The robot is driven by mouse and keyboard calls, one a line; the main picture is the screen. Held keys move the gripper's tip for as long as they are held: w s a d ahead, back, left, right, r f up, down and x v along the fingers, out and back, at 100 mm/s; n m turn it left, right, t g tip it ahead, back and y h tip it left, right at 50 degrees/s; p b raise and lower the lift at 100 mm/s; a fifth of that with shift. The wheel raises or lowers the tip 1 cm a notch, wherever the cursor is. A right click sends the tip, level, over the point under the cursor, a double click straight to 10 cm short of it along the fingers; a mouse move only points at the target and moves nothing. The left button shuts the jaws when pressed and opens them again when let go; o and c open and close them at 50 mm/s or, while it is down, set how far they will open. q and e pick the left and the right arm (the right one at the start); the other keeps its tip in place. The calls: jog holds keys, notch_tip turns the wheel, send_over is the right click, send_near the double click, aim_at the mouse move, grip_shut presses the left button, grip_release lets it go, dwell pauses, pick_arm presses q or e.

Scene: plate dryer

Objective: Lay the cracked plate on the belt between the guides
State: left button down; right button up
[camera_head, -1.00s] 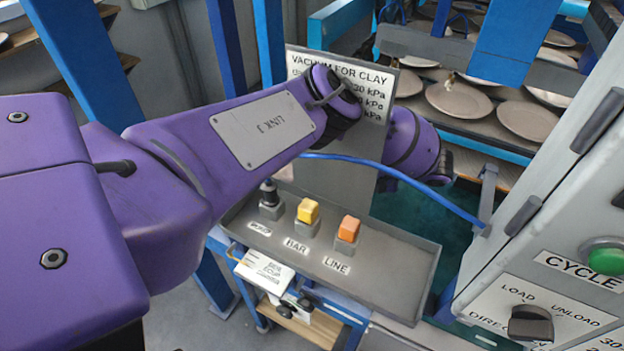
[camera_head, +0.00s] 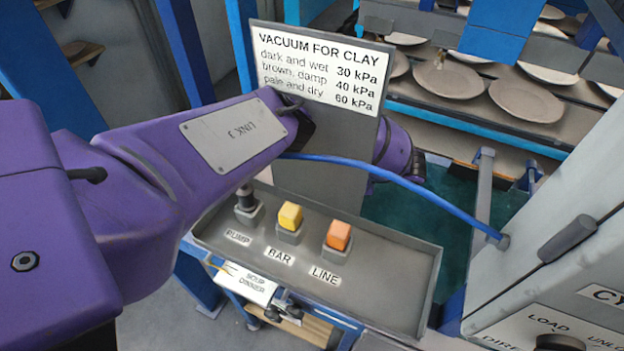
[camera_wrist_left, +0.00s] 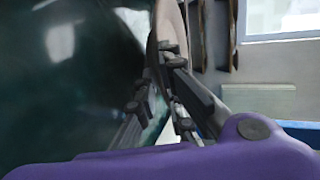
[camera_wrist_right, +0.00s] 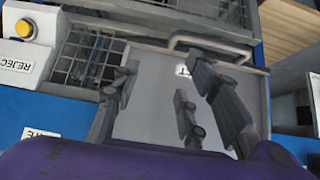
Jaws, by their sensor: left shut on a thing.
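In the left wrist view my left gripper (camera_wrist_left: 160,85) is shut on a pale tan plate (camera_wrist_left: 168,22), seen nearly edge-on beyond the fingers. I cannot see whether this plate is cracked. A dark green glossy surface (camera_wrist_left: 65,75) fills the left of that view. In the head view my left arm reaches behind the vacuum sign, and its gripper is hidden. My right gripper (camera_wrist_right: 170,95) is open and empty in the right wrist view, in front of a shiny grey panel with a handle. I cannot make out the belt's guides.
The sign "VACUUM FOR CLAY" (camera_head: 319,65) stands behind a grey control tray (camera_head: 377,297) with PUMP, BAR and LINE controls. A blue hose (camera_head: 390,174) crosses to the grey machine box (camera_head: 570,270). Several plates (camera_head: 528,99) lie on racks behind. A REJECT button (camera_wrist_right: 24,28) shows at right wrist.

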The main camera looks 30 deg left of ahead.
pick_arm(q)
notch_tip(320, 180, down, 3)
jog(key=shift+r+b, duration=0.15)
jog(key=shift+b, duration=0.15)
jog(key=shift+r, duration=0.25)
jog(key=c, duration=2.3)
grip_release()
jog(key=shift+f, duration=0.2)
jog(key=o, duration=0.4)
jog(key=shift+o, duration=0.2)
jog(key=shift+d+r, duration=0.1)
jog(key=shift+r, duration=0.1)
jog(key=v, duration=1.1)
jog(key=shift+w+d+r, duration=0.15)
jog(key=shift+d+r, duration=0.05)
jog(key=shift+d, duration=0.1)
